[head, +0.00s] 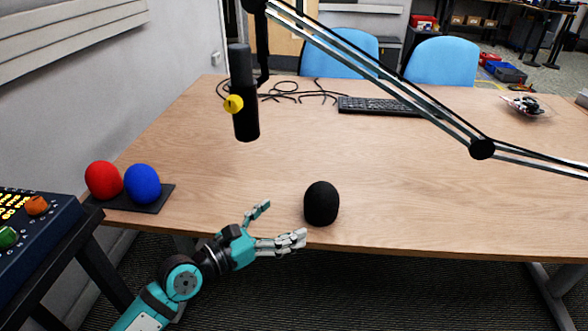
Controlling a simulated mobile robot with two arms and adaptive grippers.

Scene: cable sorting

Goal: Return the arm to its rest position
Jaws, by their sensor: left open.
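My left arm comes in from the lower left. Its gripper (280,227) is open and empty at the table's front edge, fingers pointing right. A black foam cover (321,204) stands near the front edge, just right of the fingertips and apart from them. A red foam cover (104,180) and a blue foam cover (142,184) sit side by side on a dark pad (160,199) at the table's left front corner. A black microphone (243,95) with a yellow knob hangs from a boom arm (390,78) above the table. My right gripper is not in view.
The wooden table (430,200) is mostly clear in the middle and right. A keyboard (385,107) and black cables (290,93) lie at the back. A control panel (30,235) with coloured knobs stands at the left. Two blue chairs (441,62) are behind the table.

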